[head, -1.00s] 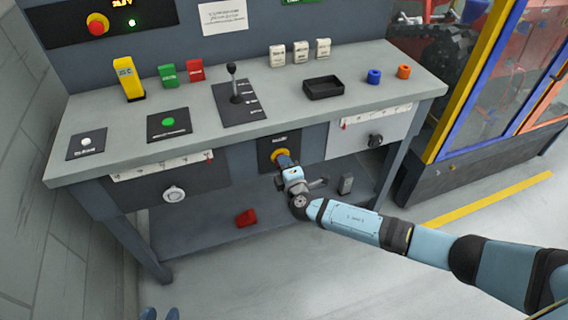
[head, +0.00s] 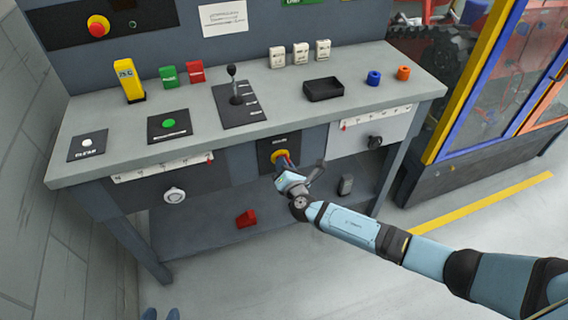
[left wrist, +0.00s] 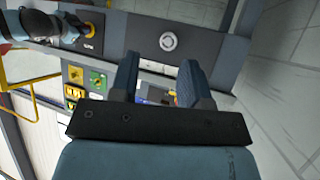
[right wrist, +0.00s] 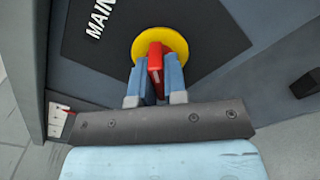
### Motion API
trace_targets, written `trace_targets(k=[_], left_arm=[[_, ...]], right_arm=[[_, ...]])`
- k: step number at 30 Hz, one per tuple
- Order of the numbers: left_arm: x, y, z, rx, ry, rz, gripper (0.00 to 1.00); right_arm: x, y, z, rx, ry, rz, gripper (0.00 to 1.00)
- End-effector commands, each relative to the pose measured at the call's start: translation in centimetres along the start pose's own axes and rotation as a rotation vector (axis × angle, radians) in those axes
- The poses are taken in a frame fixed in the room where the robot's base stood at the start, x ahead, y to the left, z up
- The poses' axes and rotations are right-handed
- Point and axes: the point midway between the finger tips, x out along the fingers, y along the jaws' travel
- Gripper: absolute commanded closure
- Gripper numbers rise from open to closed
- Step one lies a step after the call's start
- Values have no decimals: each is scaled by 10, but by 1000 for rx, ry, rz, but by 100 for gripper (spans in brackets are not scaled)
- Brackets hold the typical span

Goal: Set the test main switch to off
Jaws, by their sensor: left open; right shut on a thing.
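The main switch (right wrist: 177,43) is a yellow disc with a red handle (right wrist: 155,62) on a black plate marked MAIN, on the bench's front. In the head view the switch (head: 280,155) is partly hidden by my right gripper (head: 284,167). In the right wrist view my right gripper (right wrist: 156,80) is shut on the red handle. The handle's exact setting is hard to read.
The bench top (head: 200,95) holds a lever (head: 233,85), buttons, coloured blocks and a black tray (head: 323,89). A red block (head: 246,218) lies on the lower shelf. A fenced cell (head: 470,130) stands at right. The front floor is clear.

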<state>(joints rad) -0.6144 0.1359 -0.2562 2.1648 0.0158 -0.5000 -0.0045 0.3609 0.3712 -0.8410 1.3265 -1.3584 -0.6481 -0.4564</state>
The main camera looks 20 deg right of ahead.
Motion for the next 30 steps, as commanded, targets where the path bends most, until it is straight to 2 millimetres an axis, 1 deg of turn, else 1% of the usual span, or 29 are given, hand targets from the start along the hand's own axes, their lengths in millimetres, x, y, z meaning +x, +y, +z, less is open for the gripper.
trace_targets(k=[5, 11, 18, 24, 30], left_arm=[[-2, -2, -2, 5, -7, -5, 57], [-2, -3, 2, 9, -25, -10, 57], [-5, -2, -3, -1, -27, -9, 57], [-6, -2, -3, -6, -33, -9, 57], [-5, -2, 0, -9, -42, -10, 57]], right_arm=[[0, 1, 1, -167, 0, -1, 100], [0, 1, 2, -353, -1, -2, 100], [0, 1, 2, -540, 0, -1, 100], [0, 1, 1, -647, 0, -1, 100], [0, 0, 0, -708, 0, -1, 100]])
